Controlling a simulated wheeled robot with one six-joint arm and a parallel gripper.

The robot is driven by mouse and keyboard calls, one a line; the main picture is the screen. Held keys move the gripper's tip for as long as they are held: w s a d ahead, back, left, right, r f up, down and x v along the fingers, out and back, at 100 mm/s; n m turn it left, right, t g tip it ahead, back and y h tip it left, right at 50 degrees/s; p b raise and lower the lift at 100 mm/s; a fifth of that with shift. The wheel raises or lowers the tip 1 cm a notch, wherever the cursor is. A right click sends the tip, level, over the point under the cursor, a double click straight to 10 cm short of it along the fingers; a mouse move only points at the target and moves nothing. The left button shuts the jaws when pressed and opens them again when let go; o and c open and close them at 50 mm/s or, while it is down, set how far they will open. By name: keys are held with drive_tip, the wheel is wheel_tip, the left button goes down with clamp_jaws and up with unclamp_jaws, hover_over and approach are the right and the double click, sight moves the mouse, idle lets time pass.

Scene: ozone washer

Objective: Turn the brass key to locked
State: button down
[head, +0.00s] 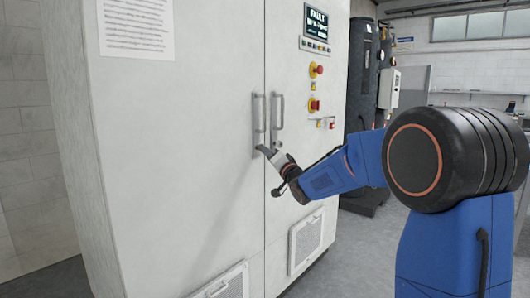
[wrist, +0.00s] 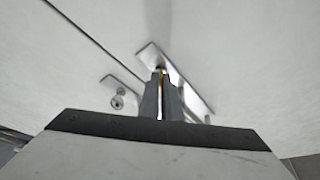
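The brass key shows only as a thin yellow sliver (wrist: 160,72) between my fingertips in the wrist view. Most of it is hidden by the fingers. My gripper (wrist: 160,80) has its two fingers close together with a narrow gap, and looks shut on the key, at a shiny metal plate (wrist: 196,100) on the cabinet door. In the head view my gripper (head: 262,150) is at the lower end of the left door handle (head: 259,113). The key cannot be made out there, and its turn angle cannot be read.
The tall white cabinet (head: 190,130) has a second handle (head: 277,112) just right of the door seam. A second metal plate with a round lock (wrist: 118,101) is close beside my fingers. Red emergency buttons (head: 315,105) and a display (head: 316,21) reading FAULT are above right.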

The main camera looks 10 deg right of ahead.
drive_tip(key=shift+w+d+f+n+g+y, duration=0.1)
drive_tip(key=shift+n+g+y, duration=0.15)
drive_tip(key=shift+n+y, duration=1.35)
drive_tip(key=shift+w+d+f+n+g+y, duration=0.1)
drive_tip(key=shift+n+g+y, duration=0.35)
drive_tip(key=shift+n, duration=2.2)
drive_tip(key=shift+f+n+g+y, duration=0.1)
drive_tip(key=shift+n+y, duration=1.05)
drive_tip(key=shift+n, duration=1)
drive_tip(key=shift+r, duration=0.1)
drive_tip(key=c, duration=2)
unclamp_jaws()
drive_tip(key=shift+s+d, duration=0.1)
drive_tip(key=v, duration=1.7)
drive_tip(key=shift+d, duration=0.1)
